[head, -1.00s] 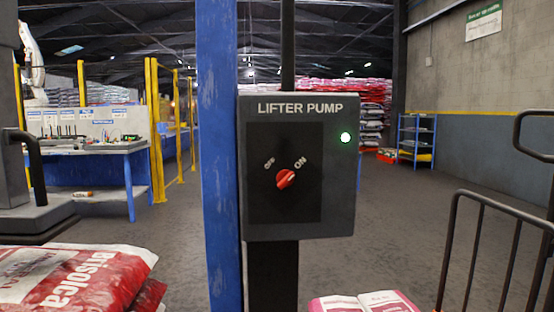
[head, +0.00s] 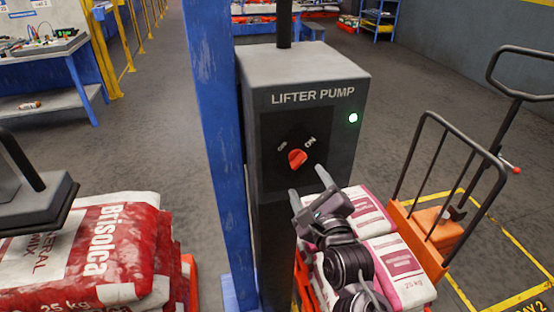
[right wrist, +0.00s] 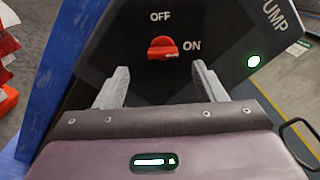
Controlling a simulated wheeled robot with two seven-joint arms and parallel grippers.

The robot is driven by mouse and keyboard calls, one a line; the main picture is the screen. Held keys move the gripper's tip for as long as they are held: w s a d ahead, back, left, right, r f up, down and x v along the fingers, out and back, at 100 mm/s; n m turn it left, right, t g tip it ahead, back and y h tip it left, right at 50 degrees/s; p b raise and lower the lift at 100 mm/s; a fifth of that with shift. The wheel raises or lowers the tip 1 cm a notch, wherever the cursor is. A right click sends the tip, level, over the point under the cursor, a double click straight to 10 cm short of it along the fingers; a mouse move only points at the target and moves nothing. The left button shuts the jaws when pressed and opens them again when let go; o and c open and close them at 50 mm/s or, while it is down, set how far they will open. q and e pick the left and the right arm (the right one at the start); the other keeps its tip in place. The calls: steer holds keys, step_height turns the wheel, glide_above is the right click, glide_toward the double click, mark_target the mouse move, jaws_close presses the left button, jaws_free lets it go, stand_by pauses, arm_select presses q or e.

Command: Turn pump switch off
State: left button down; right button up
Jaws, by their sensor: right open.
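The grey lifter pump box (head: 305,75) stands on a dark post beside a blue column. Its red rotary switch (head: 297,158) sits on a black panel marked OFF and ON. In the right wrist view the red knob (right wrist: 162,48) points toward ON. The green lamp (head: 353,118) on the box is lit. My right gripper (head: 308,187) is just below and in front of the switch, apart from it. In the right wrist view its two fingers (right wrist: 158,82) are spread, with the knob beyond and between them. My left gripper is not in view.
The blue column (head: 215,130) rises close left of the box. Red and white sacks (head: 110,250) are stacked at the left. Pink and white sacks (head: 385,255) lie below the box. An orange pallet truck (head: 425,235) with black rails stands at the right.

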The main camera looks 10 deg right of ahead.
mark_target(298, 163)
steer(key=w+p, duration=0.2)
steer(key=w, duration=0.5)
steer(key=shift+w, duration=0.35)
steer(key=c, duration=1)
